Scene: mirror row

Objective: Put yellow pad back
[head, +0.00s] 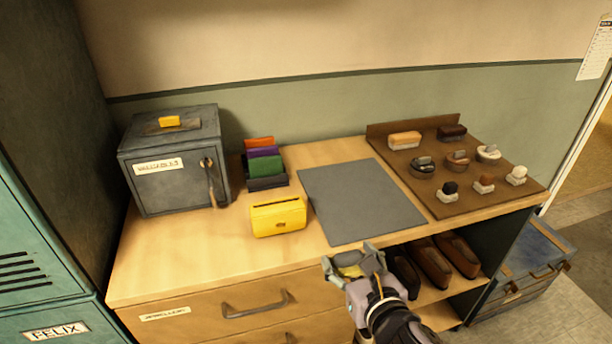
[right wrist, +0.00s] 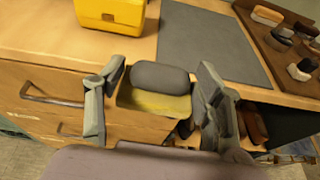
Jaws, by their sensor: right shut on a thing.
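My right gripper (head: 352,262) is at the front edge of the counter, below the grey mat. It is shut on the yellow pad (head: 350,271), which shows only partly between the fingers. In the right wrist view the pad (right wrist: 155,104) has a yellow body and a rounded grey part on top, between the two fingers (right wrist: 158,100). A yellow box (head: 278,218) with a dark slot in its top stands on the counter, left of the mat; it is also in the right wrist view (right wrist: 110,12). My left gripper is not in view.
A grey mat (head: 360,203) lies bare on the counter. A brown board (head: 445,203) with several brushes and tins is at right. A dark rack (head: 268,183) holds coloured pads. A grey safe (head: 175,177) with a small yellow item (head: 169,121) on top stands left. Shoes (head: 430,262) are on the shelf below.

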